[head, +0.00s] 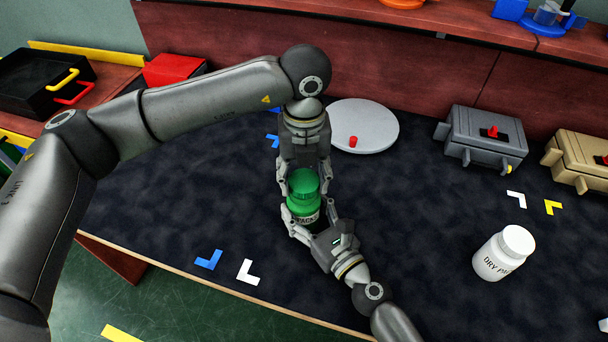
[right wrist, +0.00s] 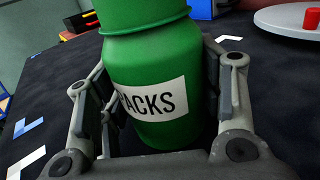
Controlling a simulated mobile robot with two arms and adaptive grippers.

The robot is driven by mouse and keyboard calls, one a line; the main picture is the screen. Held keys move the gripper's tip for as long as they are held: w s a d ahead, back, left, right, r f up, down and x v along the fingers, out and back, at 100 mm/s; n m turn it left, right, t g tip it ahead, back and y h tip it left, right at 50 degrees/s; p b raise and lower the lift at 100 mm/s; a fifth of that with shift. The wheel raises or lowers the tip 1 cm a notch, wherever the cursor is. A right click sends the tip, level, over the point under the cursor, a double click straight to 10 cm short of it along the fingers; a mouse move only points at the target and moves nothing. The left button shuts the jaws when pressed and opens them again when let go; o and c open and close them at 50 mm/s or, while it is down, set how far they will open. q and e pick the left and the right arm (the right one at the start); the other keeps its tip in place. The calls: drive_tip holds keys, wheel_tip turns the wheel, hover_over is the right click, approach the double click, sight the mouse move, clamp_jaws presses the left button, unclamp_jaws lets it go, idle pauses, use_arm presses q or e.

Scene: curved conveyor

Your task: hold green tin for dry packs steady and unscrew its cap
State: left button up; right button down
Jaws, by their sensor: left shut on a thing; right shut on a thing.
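The green tin (head: 301,209) stands upright on the dark table top, with part of its white label showing. Its green cap (head: 304,182) is at its top; I cannot tell how far it is turned. My left gripper (head: 306,184) comes down from above and is shut on the cap. My right gripper (head: 306,220) is shut around the tin's body from the front. In the right wrist view the tin (right wrist: 160,65) sits between the fingers, its label reading "ACKS"; its top is cut off by the frame.
A white tin labelled "DRY PA..." (head: 497,257) stands at the right. A grey round plate (head: 372,127) with a red knob (head: 353,141) lies behind my grippers. A grey box (head: 484,138) and a tan box (head: 580,158) stand at the back right.

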sight(304, 180)
use_arm(q)
drive_tip(key=shift+r, duration=2)
use_arm(e)
drive_tip(key=shift+c, duration=1.6)
unclamp_jaws()
